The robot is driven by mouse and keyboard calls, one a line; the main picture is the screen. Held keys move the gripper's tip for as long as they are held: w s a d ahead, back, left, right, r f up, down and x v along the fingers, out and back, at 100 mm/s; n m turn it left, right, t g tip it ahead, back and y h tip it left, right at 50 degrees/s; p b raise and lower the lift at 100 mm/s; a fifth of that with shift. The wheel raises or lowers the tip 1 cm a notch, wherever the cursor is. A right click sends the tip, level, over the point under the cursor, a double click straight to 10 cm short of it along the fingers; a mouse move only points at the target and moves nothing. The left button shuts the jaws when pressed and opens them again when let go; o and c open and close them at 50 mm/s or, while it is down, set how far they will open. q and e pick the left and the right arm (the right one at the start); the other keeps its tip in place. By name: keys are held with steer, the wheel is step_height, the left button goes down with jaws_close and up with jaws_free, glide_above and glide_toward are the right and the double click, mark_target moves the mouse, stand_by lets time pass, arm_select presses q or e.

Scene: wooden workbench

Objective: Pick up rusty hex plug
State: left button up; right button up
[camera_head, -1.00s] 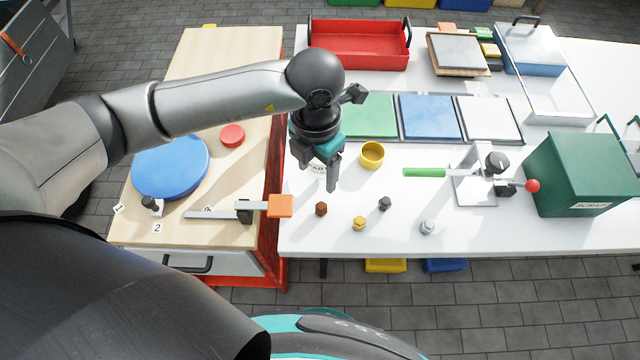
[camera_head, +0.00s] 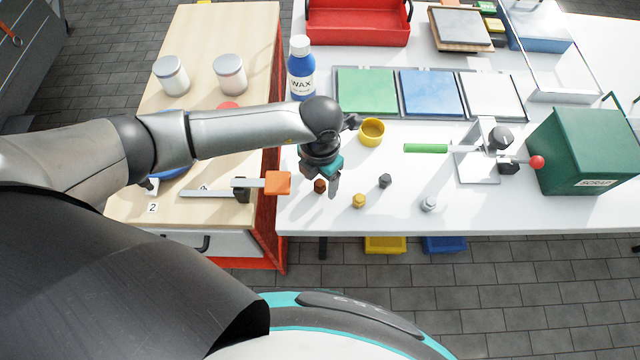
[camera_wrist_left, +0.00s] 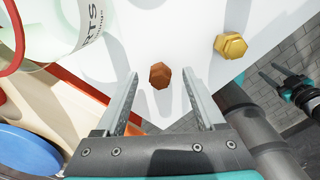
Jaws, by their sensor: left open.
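The rusty hex plug (camera_head: 320,186) is a small brown-red hexagonal piece on the white table near its front left corner. In the left wrist view the plug (camera_wrist_left: 160,75) lies between and a little beyond the two finger tips. My left gripper (camera_head: 326,186) is open and empty, pointing down above the plug and partly hiding it in the head view. Its two fingers (camera_wrist_left: 160,88) stand apart on either side of the plug in the wrist view. My right gripper does not show in the head view. A dark gripper-like part is at the right edge of the wrist view.
A yellow hex plug (camera_head: 359,201), a dark one (camera_head: 385,181) and a light grey one (camera_head: 428,204) stand to the right. An orange-ended clamp (camera_head: 278,183) is close on the left. A yellow cup (camera_head: 372,132) and blue WAX bottle (camera_head: 301,75) stand behind.

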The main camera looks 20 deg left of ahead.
arm_select(q)
steer(key=shift+f, duration=0.55)
jaws_close()
